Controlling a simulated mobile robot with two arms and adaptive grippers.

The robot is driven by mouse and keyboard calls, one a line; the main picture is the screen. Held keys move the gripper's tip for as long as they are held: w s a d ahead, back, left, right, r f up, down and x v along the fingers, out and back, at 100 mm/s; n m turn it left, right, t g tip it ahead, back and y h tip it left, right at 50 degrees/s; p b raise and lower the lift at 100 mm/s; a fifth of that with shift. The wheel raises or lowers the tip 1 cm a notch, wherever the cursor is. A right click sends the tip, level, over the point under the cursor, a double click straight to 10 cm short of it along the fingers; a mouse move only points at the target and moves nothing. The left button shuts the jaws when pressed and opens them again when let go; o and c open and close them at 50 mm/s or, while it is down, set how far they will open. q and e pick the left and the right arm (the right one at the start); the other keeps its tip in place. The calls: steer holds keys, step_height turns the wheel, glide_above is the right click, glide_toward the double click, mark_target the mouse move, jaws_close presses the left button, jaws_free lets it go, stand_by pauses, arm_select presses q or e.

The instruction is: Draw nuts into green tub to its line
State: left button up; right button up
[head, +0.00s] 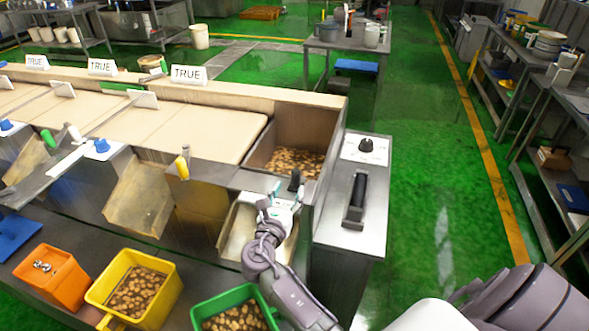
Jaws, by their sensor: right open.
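The green tub (222,296) stands at the bottom edge of the head view, below the rightmost chute, and is cut off by the frame. Brown nuts (236,321) lie in it; its fill line cannot be made out. More nuts (290,162) lie in the open bin at the right end of the machine. A black-handled lever (295,180) stands at that bin's front. My right gripper (287,193) is open at the lever, above the metal chute (238,232); whether it touches the lever is unclear. My left gripper is out of view.
A yellow tub (173,291) with nuts and an orange container (47,275) stand left of the green tub. A grey control box (378,208) with a knob and black handle stands right of the bin. Green floor to the right is clear up to shelves.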

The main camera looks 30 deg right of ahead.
mark_target(294, 177)
steer(key=p+x, duration=0.1)
steer(key=x, duration=0.6)
steer(key=shift+w+d, duration=0.15)
steer(key=shift+w, duration=0.1)
jaws_close()
